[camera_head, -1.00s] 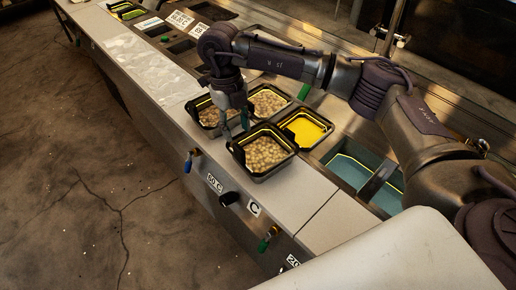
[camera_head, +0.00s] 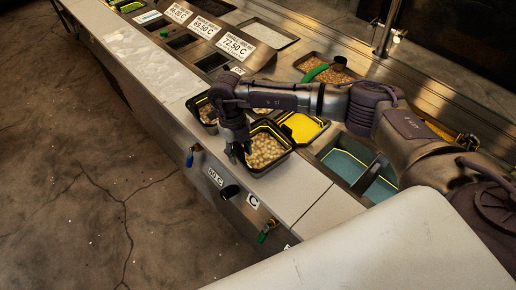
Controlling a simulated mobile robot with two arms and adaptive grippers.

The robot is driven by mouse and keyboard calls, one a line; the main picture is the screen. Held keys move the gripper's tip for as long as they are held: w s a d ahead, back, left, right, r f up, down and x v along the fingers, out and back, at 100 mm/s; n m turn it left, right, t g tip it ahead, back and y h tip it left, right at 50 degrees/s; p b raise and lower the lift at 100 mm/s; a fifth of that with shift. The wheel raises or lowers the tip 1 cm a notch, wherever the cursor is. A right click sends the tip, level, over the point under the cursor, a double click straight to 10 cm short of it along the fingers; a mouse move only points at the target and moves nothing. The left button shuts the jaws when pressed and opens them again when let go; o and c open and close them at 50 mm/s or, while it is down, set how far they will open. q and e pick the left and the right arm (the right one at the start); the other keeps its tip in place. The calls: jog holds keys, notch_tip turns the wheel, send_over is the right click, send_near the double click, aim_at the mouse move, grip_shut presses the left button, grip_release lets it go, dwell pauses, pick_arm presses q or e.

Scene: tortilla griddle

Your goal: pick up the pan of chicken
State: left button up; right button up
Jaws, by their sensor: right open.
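A square black pan of pale chunks, seemingly the chicken (camera_head: 266,150), sits on the steel counter near its front edge. My right gripper (camera_head: 238,154) points down at the pan's left rim. It is open, with its fingertips close beside the rim; whether they touch it or straddle it I cannot tell. Similar pans stand behind: one at the left (camera_head: 208,112), partly hidden by my right wrist, and one further back (camera_head: 259,111), mostly covered by my forearm. My left gripper is out of view.
A pan of yellow food (camera_head: 304,127) stands just behind and right. Teal-lined wells (camera_head: 346,165) are sunk in the counter to the right. Temperature signs (camera_head: 239,44) and a pan of brown food (camera_head: 317,69) are further back. The counter's front strip (camera_head: 300,193) is clear.

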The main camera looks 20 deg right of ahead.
grip_shut()
jog(key=shift+w+r, duration=0.1)
jog(key=shift+r, duration=0.1)
dwell(0.3)
